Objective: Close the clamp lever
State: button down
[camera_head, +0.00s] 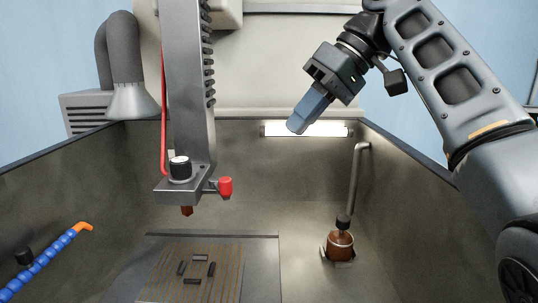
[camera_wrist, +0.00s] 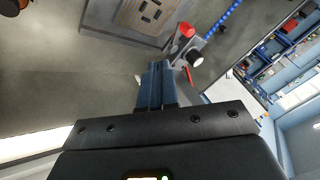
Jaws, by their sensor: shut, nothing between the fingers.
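The clamp lever, tipped with a red knob (camera_head: 225,186), sticks out to the right from the lower end of the grey machine head (camera_head: 188,90). The red knob (camera_wrist: 186,30) also shows in the wrist view, just beyond my fingertips and to their right. My gripper (camera_head: 297,123) is up and to the right of the lever, apart from it, pointing down and left. Its blue-grey fingers (camera_wrist: 158,68) are together and empty. A short brown tip (camera_head: 187,211) shows under the head. The clamp's inside is hidden.
A flat plate (camera_head: 212,278) with several dark blocks lies below the head. A blue hose (camera_head: 45,265) is at the left. Tank walls surround these; the space between gripper and lever looks clear.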

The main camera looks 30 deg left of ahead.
aim_at(220, 182)
jog(key=s+a+f+p, duration=0.1)
jog(key=s+a+f, duration=0.5)
jog(key=f, duration=0.1)
jog(key=shift+s+a+f, duration=0.25)
jog(key=shift+s+f, duration=0.05)
jog(key=shift+f, duration=0.1)
dwell(0.5)
